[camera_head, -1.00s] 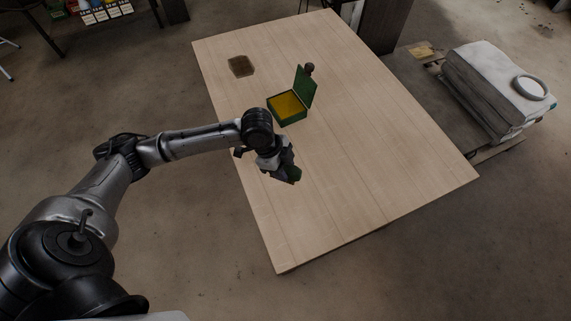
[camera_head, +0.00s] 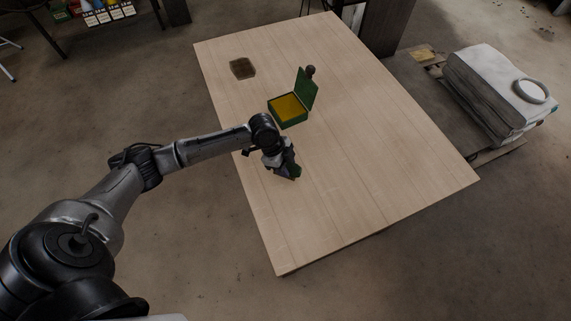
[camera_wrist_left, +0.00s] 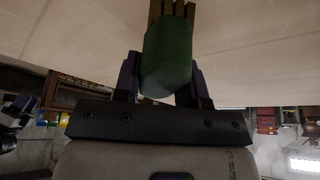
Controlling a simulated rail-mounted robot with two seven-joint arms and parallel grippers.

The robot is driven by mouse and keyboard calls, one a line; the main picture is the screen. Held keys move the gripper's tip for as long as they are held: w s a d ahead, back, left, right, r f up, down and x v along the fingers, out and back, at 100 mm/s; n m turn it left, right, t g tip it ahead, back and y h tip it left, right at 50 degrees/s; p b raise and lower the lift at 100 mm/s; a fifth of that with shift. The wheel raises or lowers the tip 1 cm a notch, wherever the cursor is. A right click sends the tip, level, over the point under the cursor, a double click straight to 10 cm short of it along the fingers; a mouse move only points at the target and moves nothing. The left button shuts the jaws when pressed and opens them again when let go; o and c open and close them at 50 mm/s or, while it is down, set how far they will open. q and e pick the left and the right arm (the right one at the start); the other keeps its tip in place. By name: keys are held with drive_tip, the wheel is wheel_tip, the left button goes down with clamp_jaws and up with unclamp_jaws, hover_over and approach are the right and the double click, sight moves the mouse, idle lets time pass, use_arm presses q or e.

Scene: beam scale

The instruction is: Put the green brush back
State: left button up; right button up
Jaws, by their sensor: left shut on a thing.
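My left gripper (camera_head: 288,172) is shut on the green brush (camera_wrist_left: 168,55). In the left wrist view the brush's rounded green body sits between the two fingers, and brownish prongs or bristles show at its far end. In the head view only a small green part of the brush (camera_head: 294,168) shows at the fingertips, low over or near the wooden table (camera_head: 370,170); I cannot tell whether it touches. A green box (camera_head: 293,121) with a yellow inside stands open beyond the gripper, its lid (camera_head: 307,88) raised on the right. My right gripper is not in view.
A dark brown patch or recess (camera_head: 242,68) is at the table's far left. A small dark round object (camera_head: 310,70) stands behind the lid. The table's right and near parts are clear. Stacked sacks (camera_head: 495,85) lie off the table at right.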

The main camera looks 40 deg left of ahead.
use_arm(q)
drive_tip(key=shift+f, duration=0.1)
drive_tip(key=o, duration=0.9)
